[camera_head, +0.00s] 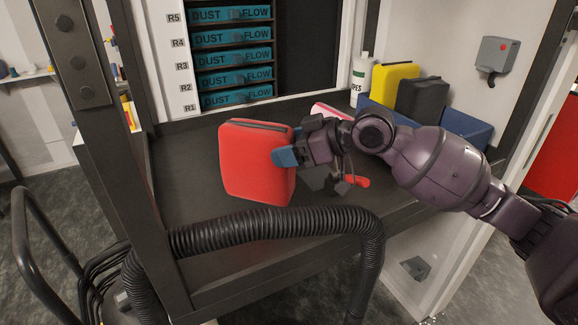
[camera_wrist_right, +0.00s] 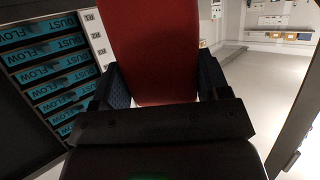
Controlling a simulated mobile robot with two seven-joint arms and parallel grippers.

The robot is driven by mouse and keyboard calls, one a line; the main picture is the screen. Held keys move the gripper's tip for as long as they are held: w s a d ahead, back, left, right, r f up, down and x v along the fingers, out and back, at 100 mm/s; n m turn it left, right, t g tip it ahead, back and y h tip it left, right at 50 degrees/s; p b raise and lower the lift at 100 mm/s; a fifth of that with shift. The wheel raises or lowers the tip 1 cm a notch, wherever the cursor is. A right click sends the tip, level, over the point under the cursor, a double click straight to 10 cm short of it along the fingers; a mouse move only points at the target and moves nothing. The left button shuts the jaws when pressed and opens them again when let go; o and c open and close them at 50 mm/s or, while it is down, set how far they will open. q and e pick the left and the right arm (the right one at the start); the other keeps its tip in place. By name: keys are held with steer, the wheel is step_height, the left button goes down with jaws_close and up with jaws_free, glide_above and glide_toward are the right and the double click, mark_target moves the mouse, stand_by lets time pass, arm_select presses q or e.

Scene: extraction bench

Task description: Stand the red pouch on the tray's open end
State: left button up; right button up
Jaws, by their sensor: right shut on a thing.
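The red pouch (camera_head: 252,162) is held upright, slightly tilted, over the left part of the dark bench. My right gripper (camera_head: 285,157) is shut on its right edge. In the right wrist view the red pouch (camera_wrist_right: 150,50) sits between the two blue fingers (camera_wrist_right: 162,88). Whether its bottom touches the bench is hard to tell. The blue tray (camera_head: 468,129) stands at the back right of the bench. It holds a yellow pouch (camera_head: 393,78) and a black pouch (camera_head: 422,98) side by side. My right arm hides part of the tray's front. My left gripper is out of view.
A white bottle (camera_head: 361,75) stands left of the tray. A red-and-white item (camera_head: 330,111) lies behind my right wrist. A red-handled object (camera_head: 357,181) shows below it. A ribbed black hose (camera_head: 275,228) crosses the bench front. Blue-fronted drawers (camera_head: 232,57) line the back.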

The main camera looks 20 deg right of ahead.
steer(key=shift+f, duration=2.2)
steer(key=o, duration=1)
steer(key=shift+o, duration=0.2)
steer(key=v, duration=1.2)
